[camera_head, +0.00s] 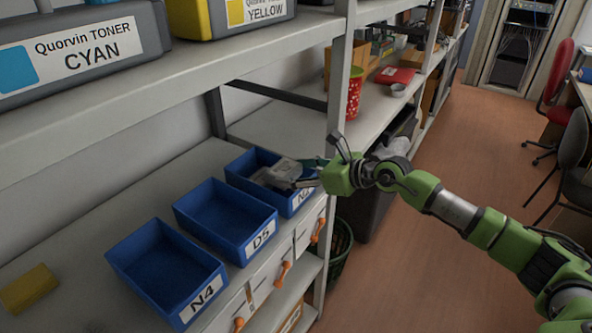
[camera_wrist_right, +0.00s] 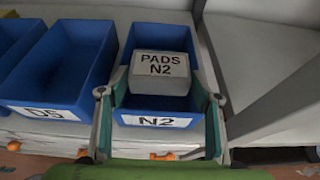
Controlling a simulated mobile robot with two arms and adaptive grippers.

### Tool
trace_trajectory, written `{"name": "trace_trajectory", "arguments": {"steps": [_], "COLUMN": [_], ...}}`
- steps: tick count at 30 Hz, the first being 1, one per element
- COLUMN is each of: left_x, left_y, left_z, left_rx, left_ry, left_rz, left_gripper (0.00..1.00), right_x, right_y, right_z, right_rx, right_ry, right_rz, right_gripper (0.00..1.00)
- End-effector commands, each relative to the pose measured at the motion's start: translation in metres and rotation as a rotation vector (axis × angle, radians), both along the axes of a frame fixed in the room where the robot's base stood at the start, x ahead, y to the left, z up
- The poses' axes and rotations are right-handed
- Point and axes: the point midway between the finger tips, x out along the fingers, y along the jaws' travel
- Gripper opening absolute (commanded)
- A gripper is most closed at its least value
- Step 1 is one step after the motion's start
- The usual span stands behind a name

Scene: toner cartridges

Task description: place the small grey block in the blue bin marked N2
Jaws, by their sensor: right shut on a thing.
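The small grey block (camera_head: 281,172) is at the blue bin marked N2 (camera_head: 243,164), in the head view. In the right wrist view the block (camera_wrist_right: 160,69) reads "PADS N2" and shows within the outline of the N2 bin (camera_wrist_right: 158,30). My right gripper (camera_head: 305,175) is shut on the block, and its fingers (camera_wrist_right: 160,93) lie on both sides of it in the right wrist view. I cannot tell whether the block touches the bin floor. My left gripper is not in view.
Blue bins marked D5 (camera_head: 222,215) and N4 (camera_head: 166,265) stand beside the N2 bin on the shelf. A yellow block (camera_head: 28,289) lies at the left. A grey shelf post (camera_head: 338,90) rises close to my right gripper. Toner boxes (camera_head: 80,50) stand on the upper shelf.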

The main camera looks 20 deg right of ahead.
Motion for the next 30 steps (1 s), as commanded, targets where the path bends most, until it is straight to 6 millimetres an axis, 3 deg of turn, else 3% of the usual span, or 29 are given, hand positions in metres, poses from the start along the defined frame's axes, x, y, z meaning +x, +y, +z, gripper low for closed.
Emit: {"name": "trace_trajectory", "arguments": {"steps": [20, 21, 22, 30], "left_x": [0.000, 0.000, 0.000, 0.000], "left_y": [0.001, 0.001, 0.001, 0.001], "left_z": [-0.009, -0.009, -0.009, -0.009], "left_rx": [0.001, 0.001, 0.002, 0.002], "left_ry": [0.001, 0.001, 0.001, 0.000], "left_rz": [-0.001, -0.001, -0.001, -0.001], "left_gripper": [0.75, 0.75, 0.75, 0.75], "right_x": [0.000, 0.000, 0.000, 0.000], "right_y": [0.000, 0.000, 0.000, 0.000], "right_z": [-0.011, -0.011, -0.011, -0.011], "right_rx": [0.001, 0.001, 0.001, 0.001], "right_ry": [-0.002, -0.001, -0.001, -0.001], "right_rz": [-0.001, 0.000, 0.000, 0.000], "right_gripper": [0.37, 0.66, 0.74, 0.75]}}
